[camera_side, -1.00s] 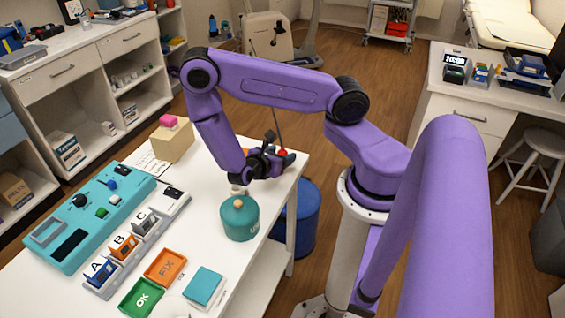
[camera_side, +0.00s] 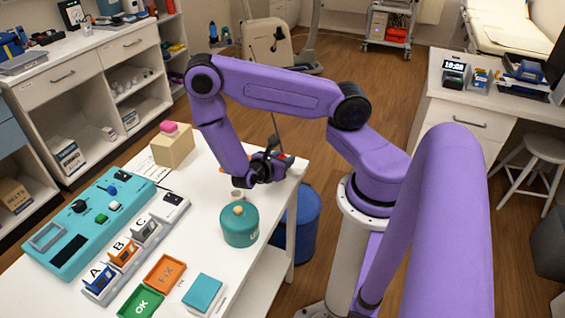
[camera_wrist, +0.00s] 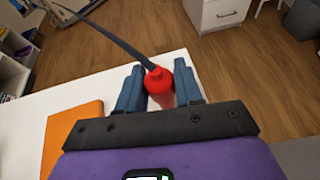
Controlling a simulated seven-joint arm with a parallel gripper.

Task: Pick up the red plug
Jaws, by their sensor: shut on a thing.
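The red plug (camera_wrist: 159,83) sits between the two blue fingers of my gripper (camera_wrist: 160,90) in the wrist view. My gripper is shut on it. A dark cable runs from the plug's far end to the upper left. In the side view my gripper (camera_side: 282,160) is over the far right corner of the white table (camera_side: 215,180), and the plug is mostly hidden there by the gripper. I cannot tell whether the plug touches the table.
An orange square (camera_wrist: 73,136) lies left of my gripper in the wrist view. A teal jar (camera_side: 240,228) stands nearer the camera, with a small pale cup behind it. A teal panel (camera_side: 50,262), labelled holders and a beige block (camera_side: 172,150) are farther left.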

